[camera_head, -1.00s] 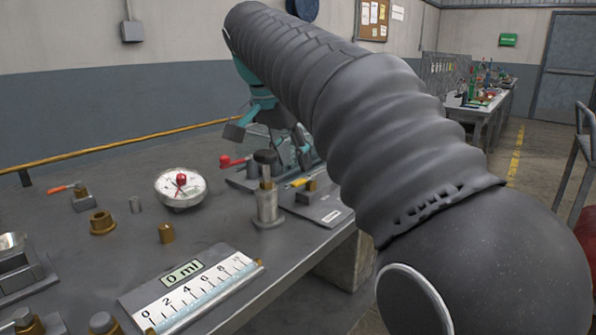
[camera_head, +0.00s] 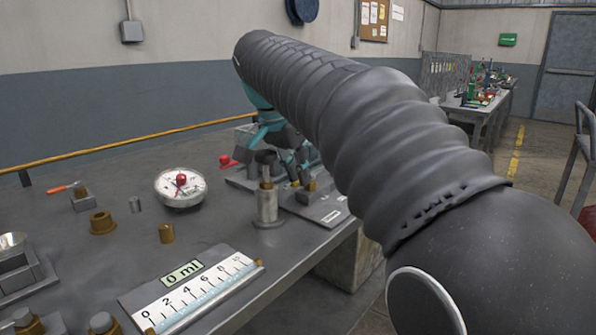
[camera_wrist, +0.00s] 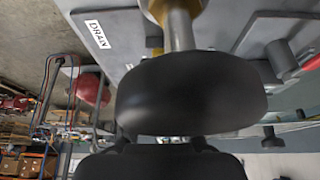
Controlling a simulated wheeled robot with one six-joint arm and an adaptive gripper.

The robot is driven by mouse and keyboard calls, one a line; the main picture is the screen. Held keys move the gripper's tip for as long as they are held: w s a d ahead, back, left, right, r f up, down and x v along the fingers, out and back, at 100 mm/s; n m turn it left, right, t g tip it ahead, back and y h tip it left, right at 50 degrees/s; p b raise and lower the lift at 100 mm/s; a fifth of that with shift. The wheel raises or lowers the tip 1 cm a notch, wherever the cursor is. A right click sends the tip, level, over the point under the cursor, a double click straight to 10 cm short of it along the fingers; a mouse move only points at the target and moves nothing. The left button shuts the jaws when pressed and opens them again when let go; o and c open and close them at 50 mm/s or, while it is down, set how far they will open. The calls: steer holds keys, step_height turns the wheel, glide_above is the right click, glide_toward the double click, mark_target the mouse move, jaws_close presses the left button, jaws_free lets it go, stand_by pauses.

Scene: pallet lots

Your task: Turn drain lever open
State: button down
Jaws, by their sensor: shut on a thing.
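My gripper (camera_head: 297,170), teal and dark grey, is low over the valve plate at the right part of the bench. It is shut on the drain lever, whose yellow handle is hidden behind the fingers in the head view. The brass drain valve (camera_head: 311,186) stands on a grey plate (camera_head: 322,206) with a white label. In the wrist view the label reads DRAIN (camera_wrist: 97,34), and a bit of yellow (camera_wrist: 156,52) shows beside a metal stem. A dark rounded shape fills the middle of that view and hides the fingertips and grip.
A metal cylinder with a black top (camera_head: 267,195) stands close left of my gripper. A red-ended lever (camera_head: 228,161) and a round gauge (camera_head: 180,187) are further left. A scale reading 0 ml (camera_head: 193,292) lies in front. The bench's right edge is near the drain plate.

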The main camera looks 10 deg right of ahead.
steer(key=shift+s, duration=0.1)
steer(key=n, duration=0.2)
steer(key=s+d+n+t+y, duration=0.1)
steer(key=n, duration=0.1)
steer(key=shift+d+n+y, duration=0.2)
steer(key=shift+n+y, duration=0.1)
steer(key=n, duration=0.1)
steer(key=d+n+y, duration=0.1)
steer(key=n, duration=0.1)
steer(key=d+n+y, duration=0.1)
steer(key=n, duration=0.1)
steer(key=shift+s+t, duration=0.3)
steer(key=shift+t, duration=0.1)
steer(key=n, duration=0.2)
steer(key=d+n+y, duration=0.1)
steer(key=n, duration=0.1)
steer(key=shift+w+d, duration=0.1)
steer(key=shift+d, duration=0.05)
steer(key=shift+w+d+n+g+y, duration=0.25)
steer(key=shift+n+y, duration=0.2)
steer(key=shift+n, duration=0.65)
steer(key=shift+w+d+n+g+y, duration=0.1)
steer(key=shift+d+n+g+y, duration=0.25)
steer(key=shift+n, duration=0.75)
steer(key=c, duration=1.2)
jaws_free()
